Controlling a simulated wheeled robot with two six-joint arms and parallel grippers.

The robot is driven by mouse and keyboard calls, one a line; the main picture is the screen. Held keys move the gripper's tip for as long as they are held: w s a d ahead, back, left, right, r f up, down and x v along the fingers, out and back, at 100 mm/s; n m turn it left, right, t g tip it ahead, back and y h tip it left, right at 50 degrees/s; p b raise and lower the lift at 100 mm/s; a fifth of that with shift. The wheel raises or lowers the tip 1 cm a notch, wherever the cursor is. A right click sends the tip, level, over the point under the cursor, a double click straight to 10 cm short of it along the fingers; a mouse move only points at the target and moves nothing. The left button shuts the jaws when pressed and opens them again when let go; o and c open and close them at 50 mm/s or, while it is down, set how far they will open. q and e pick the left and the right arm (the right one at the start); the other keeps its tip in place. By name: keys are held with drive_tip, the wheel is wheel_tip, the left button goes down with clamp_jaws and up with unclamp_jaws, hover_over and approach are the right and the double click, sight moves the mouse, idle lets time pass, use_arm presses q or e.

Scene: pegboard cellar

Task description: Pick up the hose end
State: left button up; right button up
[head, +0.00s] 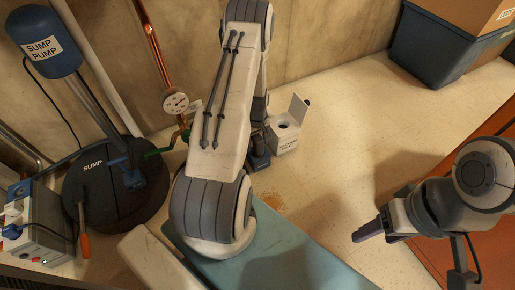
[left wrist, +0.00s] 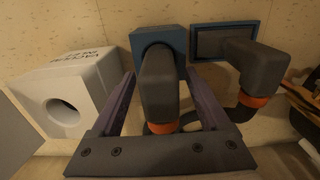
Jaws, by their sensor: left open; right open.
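In the left wrist view a dark grey elbow-shaped hose end (left wrist: 158,88) with an orange ring sits in front of a blue block (left wrist: 178,40). The purple fingers of my left gripper (left wrist: 160,74) are open, one on each side of it; I cannot tell whether they touch it. A second dark elbow (left wrist: 262,65) with an orange ring is at the right, against a blue-framed plate (left wrist: 210,42). In the head view my left arm largely hides this spot. My right gripper (head: 368,231) is open and empty above the floor at the right.
A white box (head: 285,139) with a round hole and raised lid stands beside the left gripper; it also shows in the left wrist view (left wrist: 88,78). A copper pipe with a gauge (head: 176,103), a dark sump cover (head: 112,205) and a screwdriver (head: 84,225) are at the left.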

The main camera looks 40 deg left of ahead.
use_arm(q)
drive_tip(key=shift+f, duration=0.8)
use_arm(e)
drive_tip(key=shift+f, duration=0.55)
use_arm(q)
drive_tip(key=shift+r, duration=0.1)
clamp_jaws()
drive_tip(key=shift+r, duration=0.15)
use_arm(e)
drive_tip(key=shift+r, duration=0.15)
